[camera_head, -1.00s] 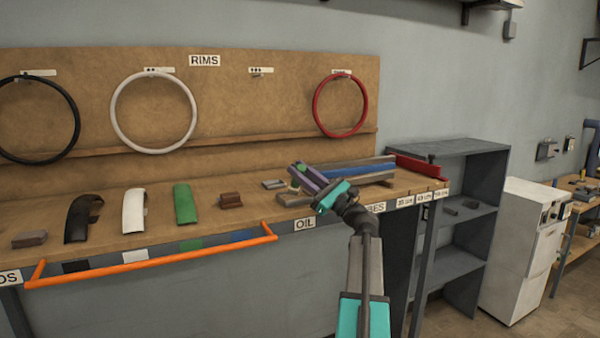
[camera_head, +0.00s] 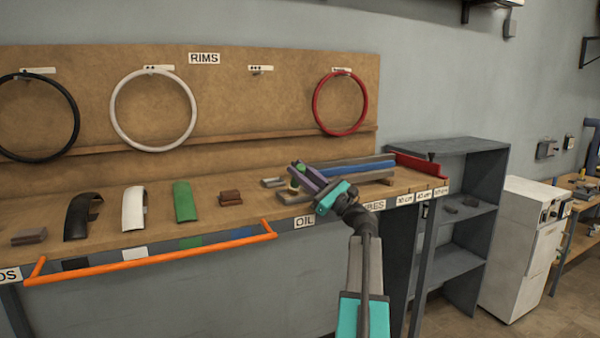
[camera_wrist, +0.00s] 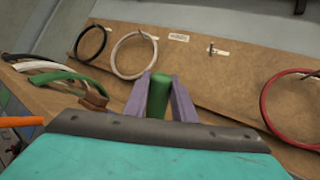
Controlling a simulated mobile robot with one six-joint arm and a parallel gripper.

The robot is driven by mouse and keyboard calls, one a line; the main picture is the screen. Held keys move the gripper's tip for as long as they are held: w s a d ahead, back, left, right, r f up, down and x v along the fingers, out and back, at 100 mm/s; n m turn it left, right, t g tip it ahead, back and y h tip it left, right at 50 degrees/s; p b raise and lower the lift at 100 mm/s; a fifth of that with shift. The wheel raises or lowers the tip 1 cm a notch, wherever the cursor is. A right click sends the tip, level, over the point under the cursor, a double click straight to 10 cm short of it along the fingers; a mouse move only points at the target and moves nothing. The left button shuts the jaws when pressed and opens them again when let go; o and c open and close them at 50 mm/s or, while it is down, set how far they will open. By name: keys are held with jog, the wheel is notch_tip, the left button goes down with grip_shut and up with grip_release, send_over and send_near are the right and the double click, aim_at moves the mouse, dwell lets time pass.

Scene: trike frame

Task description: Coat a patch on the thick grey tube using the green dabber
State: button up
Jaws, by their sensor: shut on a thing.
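My gripper (camera_head: 306,179) is over the bench at the OIL label, its purple fingers shut on the green dabber. In the wrist view the dabber (camera_wrist: 158,97) is a green cylinder held between the two fingers (camera_wrist: 160,100). In the head view the fingers hide most of the dabber. The thick grey tube (camera_head: 342,178) appears to be the grey one lying with a blue tube (camera_head: 355,167) on the bench, just right of and behind my gripper. My gripper hides part of the tubes. I cannot tell whether the dabber touches anything.
Green (camera_head: 185,202), white (camera_head: 134,208) and black (camera_head: 80,215) fenders lie on the bench left of a brown block (camera_head: 230,197). An orange rail (camera_head: 150,254) runs along the front edge. A dark shelf (camera_head: 470,200) stands at the right. Rims hang on the backboard (camera_head: 240,100).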

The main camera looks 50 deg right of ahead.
jog(key=shift+r, duration=0.1)
dwell(0.5)
jog(key=shift+r+p, duration=1.85)
jog(key=shift+r, duration=1.55)
jog(key=shift+f, duration=0.15)
